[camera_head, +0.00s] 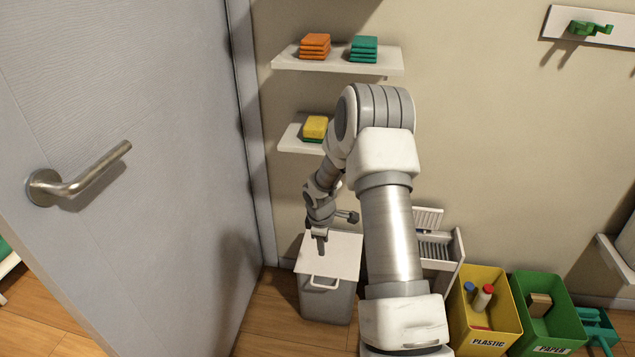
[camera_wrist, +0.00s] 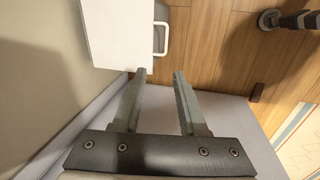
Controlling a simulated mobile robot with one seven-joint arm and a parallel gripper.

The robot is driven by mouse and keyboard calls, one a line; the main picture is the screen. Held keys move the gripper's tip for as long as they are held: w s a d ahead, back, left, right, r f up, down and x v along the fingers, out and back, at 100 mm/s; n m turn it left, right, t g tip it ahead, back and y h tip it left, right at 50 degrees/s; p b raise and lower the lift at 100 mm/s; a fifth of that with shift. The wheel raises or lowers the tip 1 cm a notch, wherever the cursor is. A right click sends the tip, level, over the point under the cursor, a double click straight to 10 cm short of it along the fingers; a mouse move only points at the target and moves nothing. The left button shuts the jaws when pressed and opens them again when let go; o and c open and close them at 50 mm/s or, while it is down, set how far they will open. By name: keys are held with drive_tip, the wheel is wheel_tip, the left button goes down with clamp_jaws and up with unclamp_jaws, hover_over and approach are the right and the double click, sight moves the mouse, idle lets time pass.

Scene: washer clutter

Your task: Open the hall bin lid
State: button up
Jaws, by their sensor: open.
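The hall bin (camera_head: 325,303) is a grey box standing on the floor between the door and the wall. Its white lid (camera_head: 340,258) lies flat and shut on top. A white loop handle (camera_head: 322,284) is at the lid's front edge. My gripper (camera_head: 336,229) is above the lid, open and empty. In the wrist view, the lid (camera_wrist: 118,35) is at the upper left. The handle (camera_wrist: 161,38) appears just beyond my open fingertips (camera_wrist: 158,75), apart from them.
A grey door (camera_head: 130,200) with a metal lever (camera_head: 80,183) stands close on the left. Wall shelves (camera_head: 335,63) hold sponges. A white rack (camera_head: 440,250), a yellow plastic bin (camera_head: 485,335) and a green paper bin (camera_head: 545,320) stand to the right.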

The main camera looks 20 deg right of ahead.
drive_tip(key=s+a+r+m+p, duration=0.1)
drive_tip(key=r+p, duration=0.2)
drive_tip(key=r, duration=0.8)
drive_tip(key=s+a+r+m+p, duration=0.2)
drive_tip(key=r, duration=1)
drive_tip(key=shift+s+a+t+h+p, duration=0.15)
drive_tip(key=shift+s+t+h+p, duration=0.1)
drive_tip(key=shift+t+h+p, duration=0.15)
